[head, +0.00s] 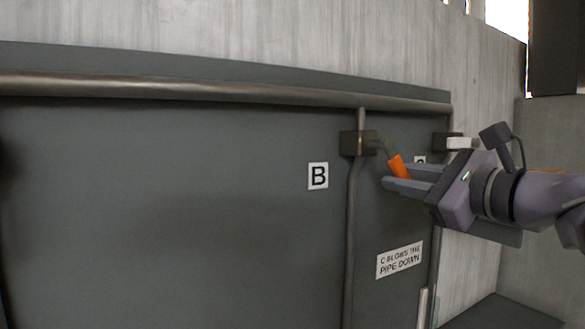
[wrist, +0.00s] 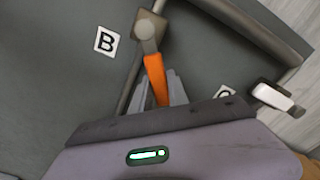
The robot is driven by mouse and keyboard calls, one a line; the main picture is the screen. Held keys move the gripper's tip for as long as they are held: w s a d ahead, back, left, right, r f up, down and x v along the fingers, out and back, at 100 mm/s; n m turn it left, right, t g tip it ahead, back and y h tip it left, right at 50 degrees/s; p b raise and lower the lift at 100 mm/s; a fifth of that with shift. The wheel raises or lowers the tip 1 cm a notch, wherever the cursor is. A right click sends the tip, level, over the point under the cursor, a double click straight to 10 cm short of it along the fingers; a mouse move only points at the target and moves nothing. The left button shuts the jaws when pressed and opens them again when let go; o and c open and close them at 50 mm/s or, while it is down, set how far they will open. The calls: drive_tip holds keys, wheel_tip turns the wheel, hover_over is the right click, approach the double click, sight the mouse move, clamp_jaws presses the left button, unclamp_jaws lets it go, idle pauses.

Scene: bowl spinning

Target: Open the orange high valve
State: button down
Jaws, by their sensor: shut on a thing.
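The orange valve handle (head: 398,166) sticks out from a dark valve block (head: 357,143) on a vertical pipe, right of the label B. In the head view the handle tilts down to the right. My gripper (head: 398,176) reaches in from the right, with its fingers at the handle's orange end. In the wrist view the orange handle (wrist: 155,80) runs from the valve block (wrist: 148,27) down between my gripper's fingers (wrist: 164,88). The gripper is shut on the handle, and its lower end is partly hidden by the gripper.
A label B (head: 318,176) is on the grey panel (head: 200,220). A second valve with a white handle (head: 462,143) is close by at the right, behind my gripper. A horizontal pipe (head: 220,92) runs above. A sign (head: 399,260) hangs below. The panel's left side is clear.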

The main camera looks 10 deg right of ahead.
drive_tip(key=shift+s+a+f+m+p, duration=0.25)
drive_tip(key=shift+a+m+p, duration=0.35)
drive_tip(key=shift+m, duration=0.65)
drive_tip(key=shift+s+a+f+m+p, duration=0.25)
drive_tip(key=shift+a+m, duration=0.5)
drive_tip(key=shift+m, duration=0.55)
drive_tip(key=shift+s+a+f+m+p, duration=0.25)
drive_tip(key=shift+a+m+p, duration=0.35)
drive_tip(key=shift+m, duration=0.65)
drive_tip(key=shift+a, duration=0.15)
drive_tip(key=c, duration=1.3)
unclamp_jaws()
